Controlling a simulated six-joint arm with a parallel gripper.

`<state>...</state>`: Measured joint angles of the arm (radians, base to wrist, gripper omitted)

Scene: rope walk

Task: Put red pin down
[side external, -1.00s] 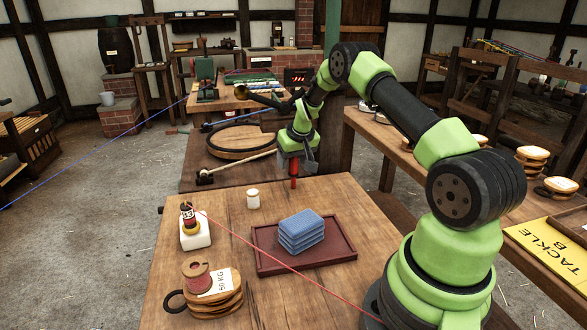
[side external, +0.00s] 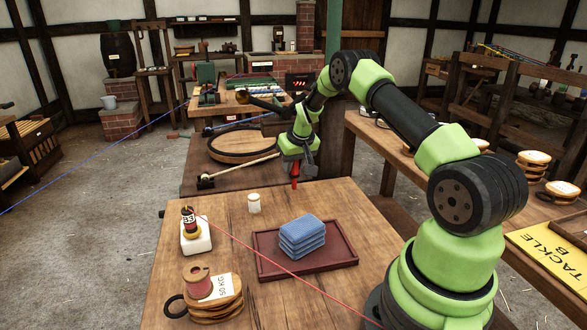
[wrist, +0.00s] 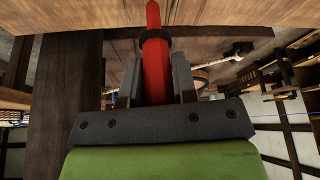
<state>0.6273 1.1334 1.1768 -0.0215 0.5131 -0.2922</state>
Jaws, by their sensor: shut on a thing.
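The red pin (side external: 295,183) points downward from my gripper (side external: 297,170) near the back edge of the wooden table. In the wrist view the red pin (wrist: 155,60), with a dark ring around it, sits between the two grey fingers of my gripper (wrist: 157,82). My gripper is shut on it. The pin's lower end is close to the table top; I cannot tell whether it touches.
A dark red tray (side external: 335,256) holds a stack of blue cloths (side external: 302,236). A red cord (side external: 262,255) crosses the table.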

